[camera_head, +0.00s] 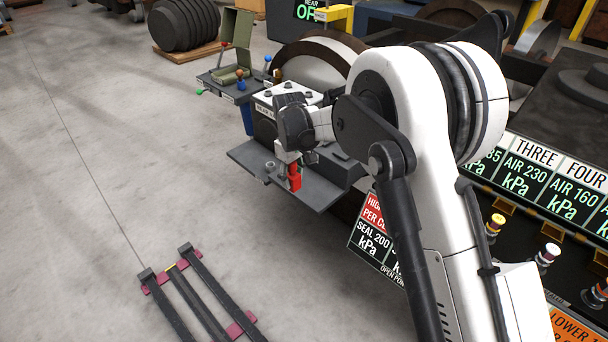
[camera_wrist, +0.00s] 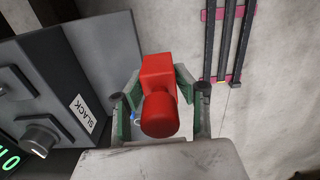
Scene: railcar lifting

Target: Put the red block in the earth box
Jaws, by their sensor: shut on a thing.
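My gripper (camera_head: 287,160) is shut on the red block (camera_head: 295,178), over a dark grey ledge; I cannot tell whether the block touches the ledge. In the wrist view the red block (camera_wrist: 158,70), with a rounded red end facing the camera, sits between the green-padded fingers of my gripper (camera_wrist: 160,95). Bare floor shows beyond it. An olive-green box (camera_head: 230,75) with its lid raised stands on a grey side shelf, farther back and left of my gripper. I read no label naming the earth box.
The dark grey ledge (camera_head: 250,157) juts out below a machine panel. Coloured lever knobs (camera_head: 268,59) stand around the green box. A panel marked SLACK (camera_wrist: 82,105) with a knob is close on the left in the wrist view. Floor rails (camera_head: 185,290) lie front left; nearby floor is clear.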

